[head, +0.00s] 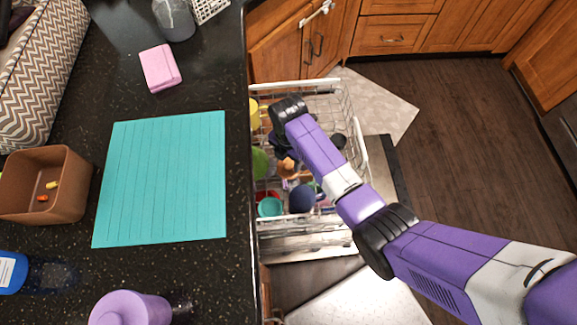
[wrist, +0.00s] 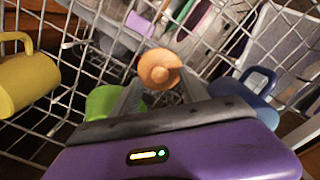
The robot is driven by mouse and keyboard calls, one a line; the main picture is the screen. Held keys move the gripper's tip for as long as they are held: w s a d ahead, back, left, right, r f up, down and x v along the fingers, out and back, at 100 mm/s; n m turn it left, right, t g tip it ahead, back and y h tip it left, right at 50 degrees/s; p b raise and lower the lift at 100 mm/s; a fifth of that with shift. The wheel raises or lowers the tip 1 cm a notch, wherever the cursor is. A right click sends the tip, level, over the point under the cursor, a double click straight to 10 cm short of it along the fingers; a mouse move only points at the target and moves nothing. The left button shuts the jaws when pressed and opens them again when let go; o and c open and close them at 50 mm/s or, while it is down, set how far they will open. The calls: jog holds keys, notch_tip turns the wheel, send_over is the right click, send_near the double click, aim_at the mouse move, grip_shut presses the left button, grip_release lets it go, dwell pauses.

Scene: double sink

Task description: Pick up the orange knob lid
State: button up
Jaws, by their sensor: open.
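The orange knob lid (wrist: 159,69) shows in the wrist view, round with a raised knob, lying in the wire dishwasher rack. In the head view the lid (head: 287,167) is partly hidden by my arm. My gripper (wrist: 160,92) is open, with its two fingers pointing toward the lid and standing just short of it, one to each side. In the head view my gripper is mostly hidden behind my arm, over the rack. I cannot tell the exact gap between fingertips and lid.
A yellow mug (wrist: 25,82) is at the left of the rack and a blue mug (wrist: 248,92) at the right, close to my fingers. A green item (wrist: 103,101) lies beside the left finger. Rack wires (head: 357,150) surround the area. The counter holds a teal mat (head: 160,180).

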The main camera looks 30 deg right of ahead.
notch_tip(320, 180, down, 2)
jog(key=shift+f, duration=0.15)
grip_shut()
dwell(0.4)
